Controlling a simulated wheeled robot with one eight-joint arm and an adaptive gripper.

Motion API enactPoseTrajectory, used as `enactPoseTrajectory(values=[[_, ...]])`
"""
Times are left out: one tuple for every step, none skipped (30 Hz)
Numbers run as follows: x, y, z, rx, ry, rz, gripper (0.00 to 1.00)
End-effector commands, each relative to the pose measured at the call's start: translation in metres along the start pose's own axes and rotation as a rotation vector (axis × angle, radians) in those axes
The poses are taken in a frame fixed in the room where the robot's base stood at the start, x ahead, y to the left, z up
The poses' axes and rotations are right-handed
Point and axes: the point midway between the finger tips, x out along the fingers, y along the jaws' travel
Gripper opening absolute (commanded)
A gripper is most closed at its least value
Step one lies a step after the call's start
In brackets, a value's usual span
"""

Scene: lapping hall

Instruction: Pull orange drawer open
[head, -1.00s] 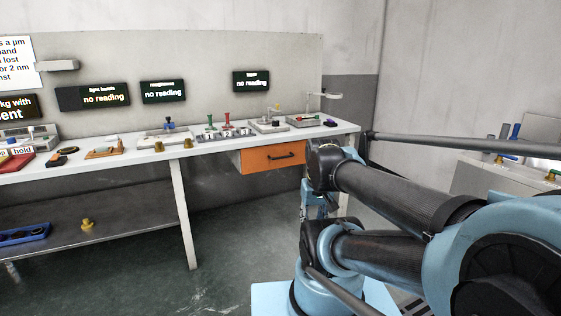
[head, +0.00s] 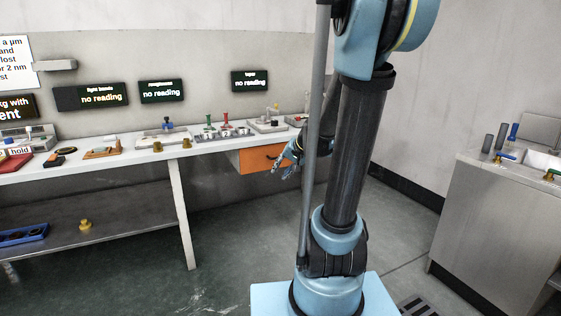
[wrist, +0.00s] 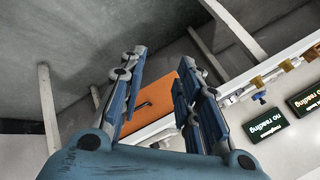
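The orange drawer (head: 258,160) hangs under the right part of the white workbench and has a dark bar handle (head: 273,156). Its front looks flush with its housing. My gripper (head: 290,158) shows in the head view in front of the drawer's right side, partly covering it. In the wrist view my gripper (wrist: 160,85) has its blue fingers spread apart with nothing between them but the drawer front (wrist: 155,105) beyond. The handle shows as a small dark mark (wrist: 143,104) there. The fingers appear apart from the handle.
The white workbench (head: 110,163) carries gauges and small tools, with a grey lower shelf (head: 110,215) beneath it. A bench leg (head: 182,215) stands left of the drawer. A grey cabinet (head: 490,220) stands at the right. The floor before the drawer is clear.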

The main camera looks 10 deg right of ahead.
Motion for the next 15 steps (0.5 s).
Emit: enactPoseTrajectory(values=[[0.008,-0.003,-0.014,0.025,0.017,-0.021,0.31],[0.013,-0.004,-0.022,0.040,0.028,-0.034,0.31],[0.019,-0.006,-0.031,0.061,0.042,-0.053,0.31],[0.023,-0.007,-0.038,0.076,0.051,-0.066,0.31],[0.028,-0.009,-0.045,0.091,0.063,-0.080,0.31],[0.034,-0.010,-0.055,0.111,0.076,-0.098,0.31],[0.038,-0.010,-0.062,0.127,0.086,-0.110,0.31],[0.043,-0.011,-0.069,0.144,0.097,-0.124,0.31],[0.049,-0.011,-0.078,0.165,0.110,-0.141,0.31],[0.054,-0.011,-0.086,0.182,0.121,-0.155,0.31],[0.058,-0.010,-0.092,0.197,0.132,-0.167,0.31],[0.064,-0.010,-0.101,0.218,0.145,-0.185,0.31],[0.069,-0.009,-0.108,0.234,0.156,-0.198,0.31],[0.074,-0.009,-0.115,0.251,0.166,-0.211,0.31],[0.080,-0.008,-0.123,0.274,0.179,-0.229,0.31]])
